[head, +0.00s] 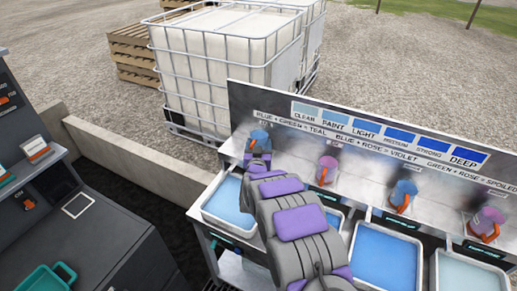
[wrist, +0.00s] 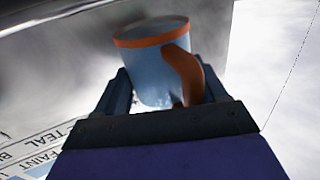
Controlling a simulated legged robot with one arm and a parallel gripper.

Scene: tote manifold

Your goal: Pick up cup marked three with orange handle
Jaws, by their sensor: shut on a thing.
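My gripper (head: 258,160) is shut on a blue cup (wrist: 155,70) with an orange rim and an orange handle. In the wrist view the cup sits between the two fingers, with its handle on the right. The same cup shows in the head view (head: 258,140) at the left end of the metal bench, in front of the back panel. No number can be read on it. Whether its base touches the bench cannot be told. Other cups with orange handles stand along the bench: a pink one (head: 327,169), a blue-purple one (head: 403,194) and a pink-purple one (head: 487,223).
Trays of blue liquid line the bench front, including a left tray (head: 210,207) and a right tray (head: 355,265). A sign panel (head: 390,135) stands behind the cups. A caged white tank (head: 225,65) is beyond. A dark console (head: 90,235) with a teal container (head: 45,278) is at left.

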